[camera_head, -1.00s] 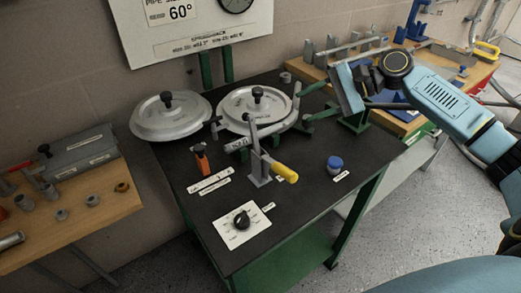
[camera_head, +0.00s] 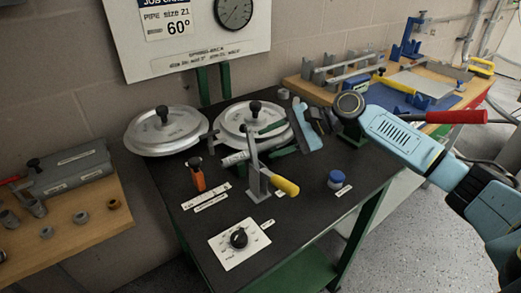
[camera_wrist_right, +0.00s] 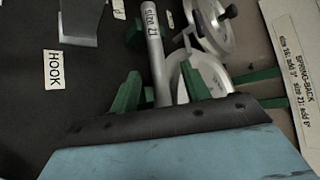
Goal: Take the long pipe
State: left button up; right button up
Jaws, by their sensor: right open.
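A grey pipe (camera_head: 240,157) lies in the bender on the black-topped table. In the right wrist view the pipe (camera_wrist_right: 154,45) bears a "size 21" label and runs between my green fingers. My right gripper (camera_head: 266,140) is open over the bender, beside the right-hand round former (camera_head: 240,116). In the wrist view its two fingers (camera_wrist_right: 161,88) stand apart on either side of the pipe. I cannot tell how far above the pipe they are. The gripper hides part of the pipe's far end. My left gripper is not in view.
A lever with a yellow grip (camera_head: 285,186) stands just in front of the pipe. An orange-bodied part (camera_head: 197,178), a blue button (camera_head: 336,179) and a dial plate (camera_head: 239,243) are on the table. More pipes (camera_head: 352,76) rest on the back right bench. A left bench (camera_head: 90,215) holds fittings.

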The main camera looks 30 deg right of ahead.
aim_at(259, 148)
jog(key=shift+b+x, duration=0.35)
jog(key=shift+x, duration=1.55)
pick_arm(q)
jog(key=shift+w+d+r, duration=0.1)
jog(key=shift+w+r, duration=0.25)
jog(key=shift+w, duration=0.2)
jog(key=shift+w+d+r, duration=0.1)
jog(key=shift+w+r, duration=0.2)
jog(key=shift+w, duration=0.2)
pick_arm(e)
jog(key=shift+s, duration=0.2)
grip_shut()
